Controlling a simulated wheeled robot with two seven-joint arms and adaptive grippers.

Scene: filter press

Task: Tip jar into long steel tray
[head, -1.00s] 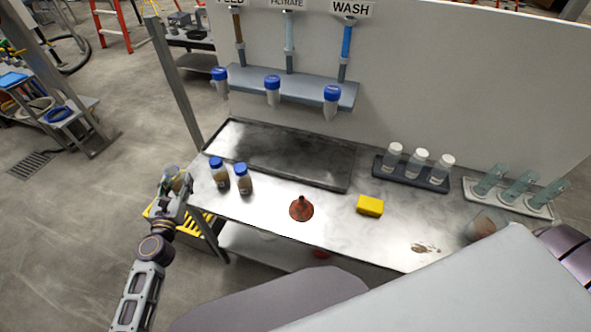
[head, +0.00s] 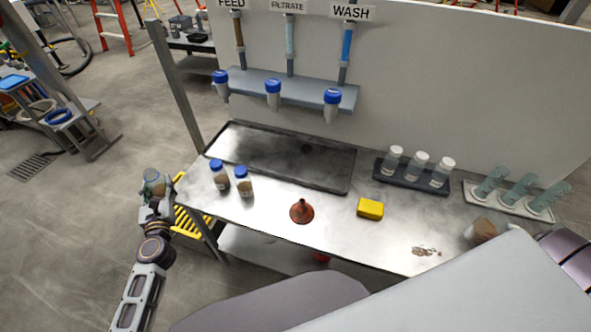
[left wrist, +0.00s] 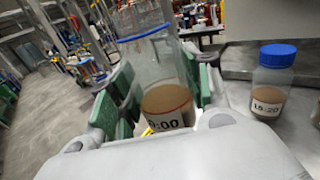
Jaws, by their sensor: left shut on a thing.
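My left gripper (head: 153,188) is shut on a clear jar (left wrist: 165,80) with a blue band at its top, brown contents low inside and a label ending in "00". In the left wrist view green finger pads press on both sides of the jar. The jar looks roughly upright there; in the head view it is small and partly hidden by the gripper. It is left of the bench, beyond its edge. The long steel tray (head: 325,178) is a shallow rimmed tray lying at the back left of the bench, apart from the jar. My right gripper is not in view.
Two blue-capped jars (head: 219,174) (head: 243,182) stand before the tray. A rack of white-capped bottles (head: 410,180) is right of the tray. A shelf with blue-capped tubes (head: 310,93) overhangs the back.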

